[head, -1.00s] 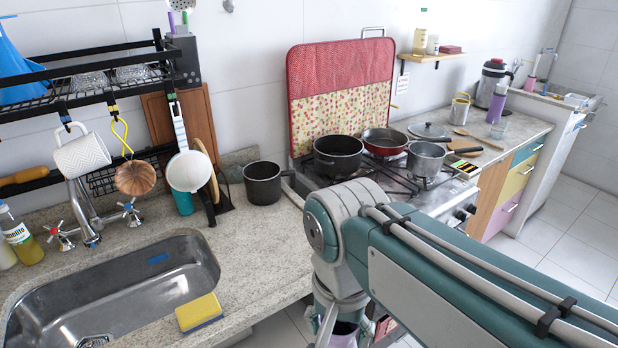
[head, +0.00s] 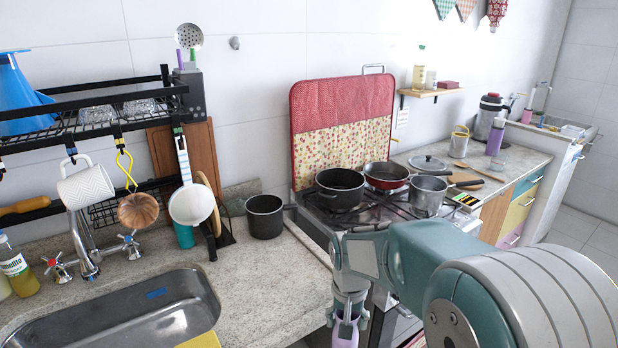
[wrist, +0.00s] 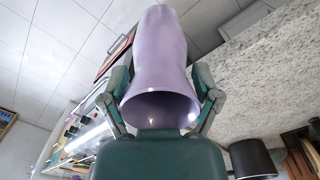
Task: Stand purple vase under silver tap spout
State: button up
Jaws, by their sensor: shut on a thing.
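The purple vase (wrist: 165,60) is between the two fingers of my gripper (wrist: 166,78) in the wrist view, its flared open end towards the camera. The gripper is shut on it. In the head view my gripper (head: 347,312) is low in the picture, in front of the stove and right of the counter edge. Only a small part of the vase (head: 345,333) shows there, at the bottom edge. The silver tap (head: 82,240) stands behind the sink at the left, with red and blue handles. A hanging white mug hides its upper part, so the spout is unclear.
The sink (head: 130,318) lies before the tap, with a yellow sponge (head: 203,340) at its right rim. A black rack (head: 95,128) with hanging utensils is above. A dark pot (head: 265,216) stands on the counter (head: 270,275), clear in front. Pans sit on the stove.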

jog(key=w+d+f, duration=0.3)
jog(key=d+f, duration=0.1)
jog(key=f, duration=0.3)
jog(key=w+d+f+n, duration=0.1)
jog(key=w+d+f, duration=0.3)
jog(key=f, duration=0.3)
jog(key=shift+f, duration=0.25)
jog(key=shift+s+a, duration=0.1)
jog(key=shift+a, duration=0.1)
